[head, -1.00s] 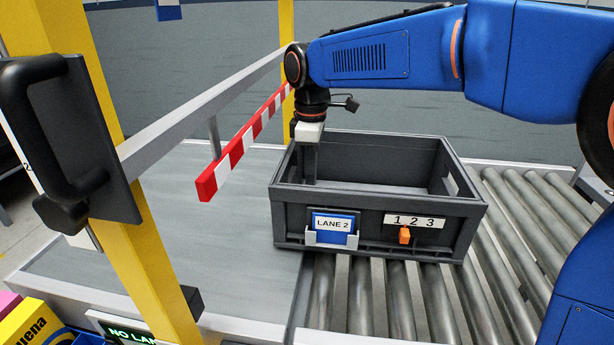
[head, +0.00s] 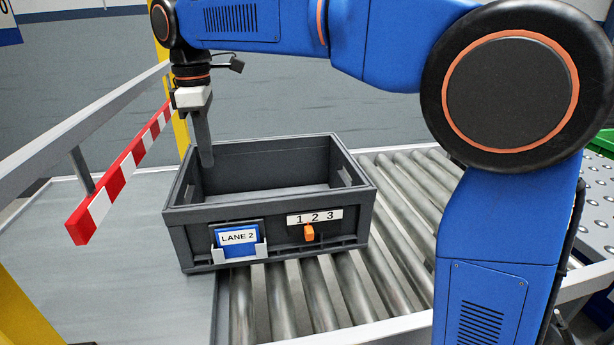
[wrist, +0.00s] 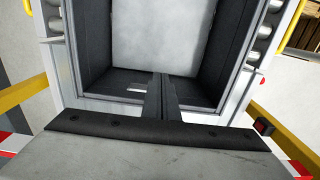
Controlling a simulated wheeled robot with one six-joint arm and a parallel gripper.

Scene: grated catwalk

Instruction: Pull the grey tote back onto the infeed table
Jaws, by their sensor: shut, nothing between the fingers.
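The grey tote (head: 290,262) is an open, empty-looking box with a LANE 2 card (head: 238,240), a 1 2 3 label and an orange clip on its front. Most of it sits on the rollers, with its left end over the edge of the flat grey infeed table (head: 120,262). My gripper (head: 207,162) points down at the tote's left end, its fingers shut and empty. Its tip shows against the inside of the tote; I cannot tell how deep it is. In the wrist view the shut fingers (wrist: 158,90) overlap the tote's end wall beside a handle slot.
A red and white striped bar (head: 120,172) and a grey rail (head: 75,128) run along the left, near a yellow post (head: 180,130). Bare rollers (head: 410,185) extend right of the tote. The flat table left of the tote is clear.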

